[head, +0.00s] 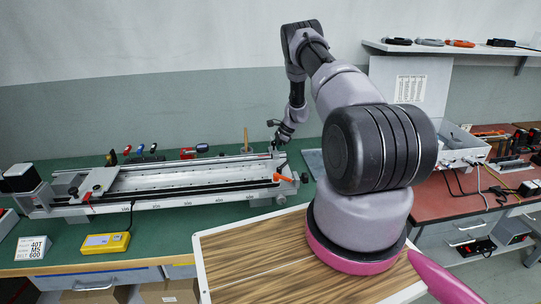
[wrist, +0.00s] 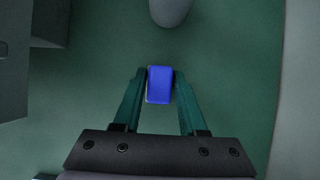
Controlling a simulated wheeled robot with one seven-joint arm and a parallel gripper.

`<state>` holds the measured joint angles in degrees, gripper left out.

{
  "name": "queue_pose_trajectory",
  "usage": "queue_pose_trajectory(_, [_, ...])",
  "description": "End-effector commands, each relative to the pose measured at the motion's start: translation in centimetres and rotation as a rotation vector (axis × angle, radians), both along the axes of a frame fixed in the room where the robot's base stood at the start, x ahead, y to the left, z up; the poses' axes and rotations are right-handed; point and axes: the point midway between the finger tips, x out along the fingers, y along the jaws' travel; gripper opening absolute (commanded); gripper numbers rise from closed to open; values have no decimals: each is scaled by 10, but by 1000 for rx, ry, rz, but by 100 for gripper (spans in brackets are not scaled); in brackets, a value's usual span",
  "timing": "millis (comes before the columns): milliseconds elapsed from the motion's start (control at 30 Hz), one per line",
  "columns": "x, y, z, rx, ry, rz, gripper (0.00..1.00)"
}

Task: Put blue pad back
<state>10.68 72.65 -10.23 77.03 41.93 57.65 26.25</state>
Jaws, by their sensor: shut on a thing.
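The blue pad (wrist: 159,85) shows in the wrist view as a small blue block with a lighter left edge. My gripper (wrist: 160,88) is shut on it, with one green finger on each side. The surface behind the pad is green; I cannot tell how high above it the pad is held. In the head view my gripper (head: 280,136) is at the right end of the long metal gantry, over the back of the green bench. The pad cannot be made out in the head view.
The metal gantry (head: 170,183) lies along the green bench (head: 190,230). A yellow device (head: 105,243) and a white box (head: 33,248) are at the front left. In the wrist view, a grey rounded object (wrist: 170,10) lies ahead and a dark block (wrist: 30,60) at left.

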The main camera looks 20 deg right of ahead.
Motion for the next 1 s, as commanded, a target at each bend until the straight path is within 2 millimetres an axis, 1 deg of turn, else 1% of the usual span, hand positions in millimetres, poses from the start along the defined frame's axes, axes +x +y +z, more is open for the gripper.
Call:
queue_pose_trajectory(167, [0,0,1,0,-1,0,0])
queue_pose_trajectory(267, [0,0,-2,0,0,0,0])
queue_pose_trajectory(300, [0,0,-2,0,-1,0,53])
queue_pose_trajectory(333, [0,0,-2,0,-1,0,64])
queue_pose_trajectory(367, [0,0,-2,0,-1,0,71])
queue_pose_trajectory(633, [0,0,-2,0,0,0,71])
queue_pose_trajectory(767, [0,-2,4,0,-1,0,71])
queue_pose_trajectory(867, [0,-9,17,-1,-3,-1,71])
queue_pose_trajectory(1000, [-3,-23,42,0,-4,-2,71])
